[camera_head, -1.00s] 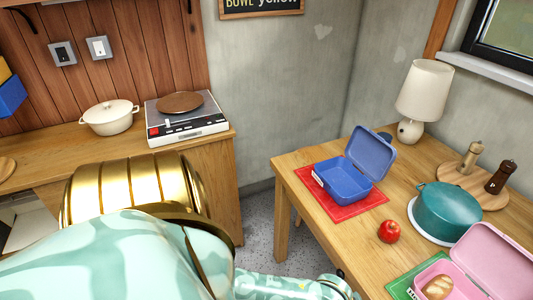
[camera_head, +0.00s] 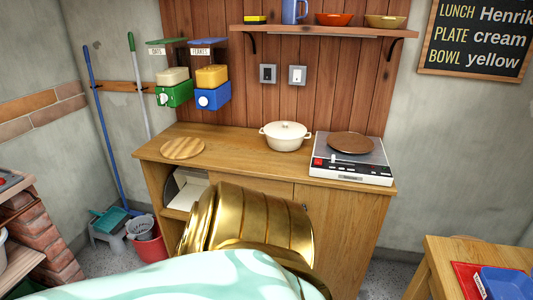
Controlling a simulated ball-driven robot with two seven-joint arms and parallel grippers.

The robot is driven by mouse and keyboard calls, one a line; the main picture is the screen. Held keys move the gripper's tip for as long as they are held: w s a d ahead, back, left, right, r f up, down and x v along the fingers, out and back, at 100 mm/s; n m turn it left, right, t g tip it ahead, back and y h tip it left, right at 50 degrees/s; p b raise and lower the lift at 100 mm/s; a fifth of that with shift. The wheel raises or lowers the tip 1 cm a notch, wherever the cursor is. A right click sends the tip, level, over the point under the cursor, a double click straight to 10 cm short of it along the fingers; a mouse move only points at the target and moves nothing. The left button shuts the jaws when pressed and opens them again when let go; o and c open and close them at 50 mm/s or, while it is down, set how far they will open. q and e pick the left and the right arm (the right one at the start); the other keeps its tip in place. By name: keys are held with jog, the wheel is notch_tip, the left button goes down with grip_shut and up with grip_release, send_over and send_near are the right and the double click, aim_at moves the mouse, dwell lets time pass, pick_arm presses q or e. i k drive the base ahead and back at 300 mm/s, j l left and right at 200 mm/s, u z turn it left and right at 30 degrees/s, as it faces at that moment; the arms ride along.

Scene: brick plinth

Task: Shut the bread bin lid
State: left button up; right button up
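I see nothing that I can surely name as the bread bin. A whitish box-like thing (camera_head: 184,190) sits in the open compartment at the left of the wooden counter (camera_head: 230,158). My own gold and mint arm hides part of it. I cannot tell whether it is the bread bin or how any lid stands. Neither of my grippers is in view.
Dispensers (camera_head: 210,95) and a shelf (camera_head: 320,30) are above. A brick plinth (camera_head: 45,230) is at left, a table (camera_head: 440,265) at right.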

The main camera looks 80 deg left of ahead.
aim_at(204, 175)
jog(key=u, duration=2.85)
jog(key=k+l, duration=0.05)
jog(key=l, duration=0.05)
